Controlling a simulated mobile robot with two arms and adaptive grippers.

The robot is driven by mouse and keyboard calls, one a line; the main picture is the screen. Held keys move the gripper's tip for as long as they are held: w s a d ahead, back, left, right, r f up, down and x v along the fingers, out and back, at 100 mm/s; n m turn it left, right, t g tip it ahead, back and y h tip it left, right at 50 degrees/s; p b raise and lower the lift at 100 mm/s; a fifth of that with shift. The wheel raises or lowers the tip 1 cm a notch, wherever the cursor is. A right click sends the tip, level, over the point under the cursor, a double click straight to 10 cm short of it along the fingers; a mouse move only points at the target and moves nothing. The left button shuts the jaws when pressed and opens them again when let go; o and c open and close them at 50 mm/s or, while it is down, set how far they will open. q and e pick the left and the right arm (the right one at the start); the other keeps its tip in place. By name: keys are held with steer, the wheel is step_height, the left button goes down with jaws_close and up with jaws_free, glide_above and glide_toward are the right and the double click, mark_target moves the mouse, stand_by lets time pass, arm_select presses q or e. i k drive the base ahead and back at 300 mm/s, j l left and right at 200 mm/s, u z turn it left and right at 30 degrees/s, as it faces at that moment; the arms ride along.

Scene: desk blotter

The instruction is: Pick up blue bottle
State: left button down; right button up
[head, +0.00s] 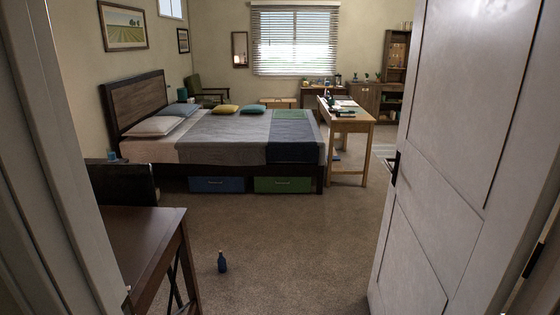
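A small dark blue bottle (222,263) stands upright on the carpet in the lower middle of the head view. It is to the right of a dark brown table near the doorway, with bare floor around its right side. Neither of my grippers shows in the head view, so I see nothing of their state or of anything in them.
The door frame (62,150) is at left and an open white door (465,130) at right. A brown table (140,235) stands just inside at left. A bed (235,140) and a wooden desk (350,115) are farther back. The carpet (300,240) between is clear.

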mark_target(222, 264)
steer(key=i+u, duration=0.1)
steer(key=i, duration=0.6)
steer(key=i+l, duration=0.15)
steer(key=i, duration=0.5)
steer(key=i+l+u, duration=0.15)
steer(key=i, duration=0.55)
